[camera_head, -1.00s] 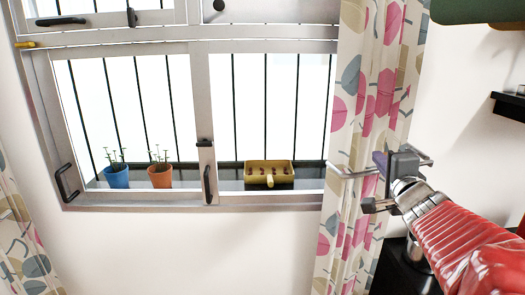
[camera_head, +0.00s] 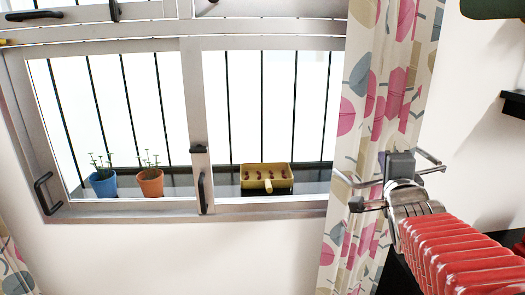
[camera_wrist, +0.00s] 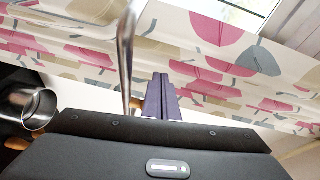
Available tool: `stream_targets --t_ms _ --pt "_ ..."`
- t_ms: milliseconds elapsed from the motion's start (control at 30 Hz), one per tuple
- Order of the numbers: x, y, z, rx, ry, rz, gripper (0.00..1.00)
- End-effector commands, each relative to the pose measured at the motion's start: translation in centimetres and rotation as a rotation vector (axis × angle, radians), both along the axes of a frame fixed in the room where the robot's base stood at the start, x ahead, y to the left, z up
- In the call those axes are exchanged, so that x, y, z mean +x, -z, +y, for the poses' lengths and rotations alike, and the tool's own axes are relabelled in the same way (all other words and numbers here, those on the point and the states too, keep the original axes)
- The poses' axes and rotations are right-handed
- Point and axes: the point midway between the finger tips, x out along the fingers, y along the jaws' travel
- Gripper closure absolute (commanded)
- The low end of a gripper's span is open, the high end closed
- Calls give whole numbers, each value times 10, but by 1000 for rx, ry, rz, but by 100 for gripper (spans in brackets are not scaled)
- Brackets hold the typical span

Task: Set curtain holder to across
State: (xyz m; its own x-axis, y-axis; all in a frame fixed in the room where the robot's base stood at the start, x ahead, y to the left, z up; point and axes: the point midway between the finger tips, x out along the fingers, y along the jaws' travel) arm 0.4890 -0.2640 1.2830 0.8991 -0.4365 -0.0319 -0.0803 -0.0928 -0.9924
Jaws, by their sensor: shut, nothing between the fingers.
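The curtain holder (camera_head: 364,185) is a thin silver rod in front of the patterned curtain (camera_head: 385,100) at the right of the window. In the head view its left part shows beside my gripper (camera_head: 400,165), which hides its middle. My gripper is shut and empty, close in front of the curtain. In the wrist view the shut purple-grey fingers (camera_wrist: 162,98) stand just right of the rod (camera_wrist: 125,60), which runs upright there. I cannot tell whether they touch it. The curtain (camera_wrist: 210,70) spreads behind both.
The barred window (camera_head: 265,110) fills the left and middle. A blue pot (camera_head: 103,184), an orange pot (camera_head: 150,183) and a yellow planter (camera_head: 267,177) stand on its sill. A black shelf (camera_head: 514,104) juts from the right wall. A metal cup-like thing (camera_wrist: 28,106) shows in the wrist view.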

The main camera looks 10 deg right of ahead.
Motion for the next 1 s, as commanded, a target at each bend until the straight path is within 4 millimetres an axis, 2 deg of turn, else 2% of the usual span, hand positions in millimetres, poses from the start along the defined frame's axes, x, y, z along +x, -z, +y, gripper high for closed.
stream_targets --t_ms 333,1000 --pt "4 0 8 0 -14 0 100" --pt "5 0 10 0 -18 -1 100"
